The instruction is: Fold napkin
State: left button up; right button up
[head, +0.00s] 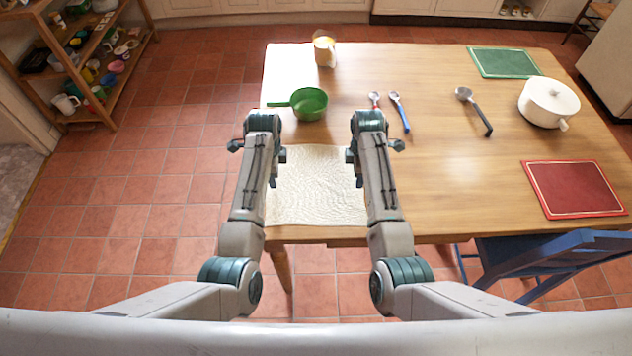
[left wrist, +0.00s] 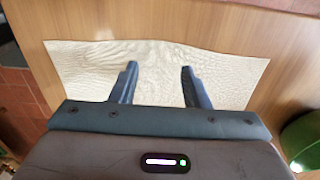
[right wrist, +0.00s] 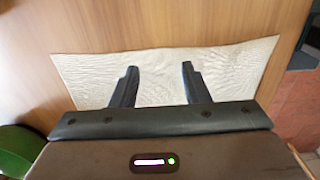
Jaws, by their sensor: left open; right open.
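A cream, textured napkin (head: 318,190) lies flat on the wooden table near its front left edge. It also shows beneath the fingers in the left wrist view (left wrist: 225,80) and the right wrist view (right wrist: 235,75). My left gripper (head: 277,168) points down over the napkin's left side, with its two fingers (left wrist: 159,72) apart and nothing between them but the cloth below. My right gripper (head: 354,168) is over the napkin's right side, also open and empty (right wrist: 160,72). My arms hide the napkin's side edges in the head view. I cannot tell whether the fingertips touch the cloth.
A green pan (head: 309,104) stands behind the napkin. Two spoons (head: 400,111), a ladle (head: 473,110), a white pot (head: 548,102), a green board (head: 503,62), a red board (head: 571,189) and a yellowish container (head: 325,49) are farther off. A blue chair (head: 550,262) is at the front right.

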pick_arm(q)
jog(key=shift+f, duration=0.75)
pick_arm(e)
jog(key=shift+f, duration=0.8)
pick_arm(q)
jog(key=shift+f, duration=0.15)
pick_arm(e)
jog(key=shift+f, duration=0.15)
pick_arm(q)
jog(key=shift+s, duration=0.1)
grip_shut()
pick_arm(e)
jog(key=shift+s, duration=0.1)
grip_shut()
pick_arm(q)
jog(key=shift+r, duration=0.2)
pick_arm(e)
jog(key=shift+r, duration=0.2)
